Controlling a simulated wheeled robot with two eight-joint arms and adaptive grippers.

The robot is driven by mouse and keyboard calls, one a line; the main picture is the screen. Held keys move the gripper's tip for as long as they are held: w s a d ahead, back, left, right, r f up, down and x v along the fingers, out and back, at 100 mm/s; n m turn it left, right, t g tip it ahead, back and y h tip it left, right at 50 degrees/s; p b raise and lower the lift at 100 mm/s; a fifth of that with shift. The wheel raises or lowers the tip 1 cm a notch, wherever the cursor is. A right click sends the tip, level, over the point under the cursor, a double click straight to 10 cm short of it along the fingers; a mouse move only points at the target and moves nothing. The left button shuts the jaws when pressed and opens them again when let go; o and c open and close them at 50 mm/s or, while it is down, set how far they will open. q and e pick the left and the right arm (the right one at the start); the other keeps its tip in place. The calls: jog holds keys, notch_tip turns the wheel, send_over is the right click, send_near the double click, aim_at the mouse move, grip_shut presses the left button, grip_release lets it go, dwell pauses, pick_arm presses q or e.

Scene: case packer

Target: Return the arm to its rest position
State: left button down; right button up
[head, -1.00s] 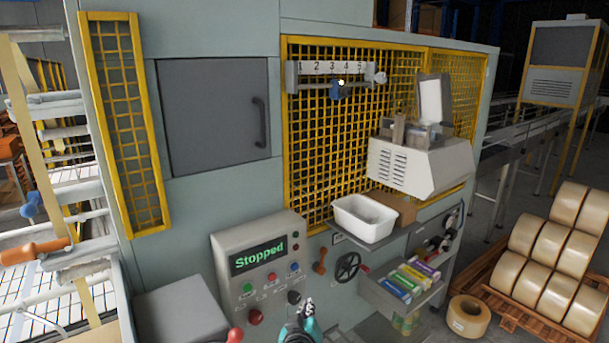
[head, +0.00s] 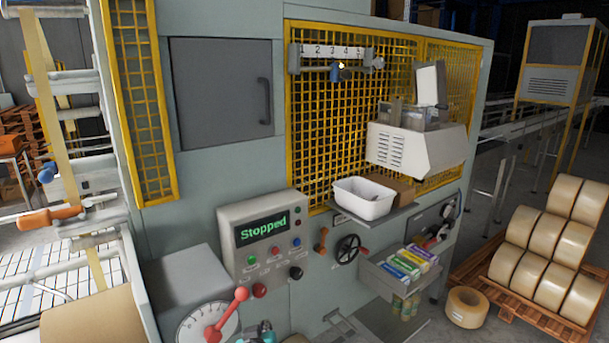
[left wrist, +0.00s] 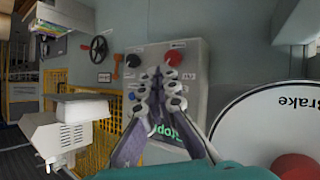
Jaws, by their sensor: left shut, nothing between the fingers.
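My left gripper (head: 264,330) shows only as a small teal and grey part at the bottom edge of the head view, in front of the machine below the control panel (head: 225,222). In the left wrist view my left gripper (left wrist: 157,85) has its fingers together with nothing between them. It points towards the control panel (left wrist: 190,52), which appears upside down, and covers part of its screen. No contact with the panel can be made out. In the head view the panel's screen (head: 262,229) reads "Stopped" in green. My right gripper is not seen.
A round dial with a red lever (head: 228,313) is left of my gripper; its plate reads "Brake" in the left wrist view (left wrist: 255,112). A black handwheel (head: 348,248), white bin (head: 363,203) and tray of colored boxes (head: 395,285) are on the right.

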pick_arm(q)
jog(key=s+a+f+m+g+b, duration=0.1)
jog(key=s+a+f+b, duration=0.3)
jog(key=s+f, duration=0.4)
jog(key=s+a+f+m+g+b, duration=0.2)
jog(key=s+a+f+g+b, duration=0.2)
jog(key=s, duration=0.7)
notch_tip(320, 180, down, 5)
jog(key=b, duration=0.2)
jog(key=shift+s+r+b, duration=0.2)
jog(key=shift+s+b, duration=0.15)
jog(key=shift+b, duration=0.05)
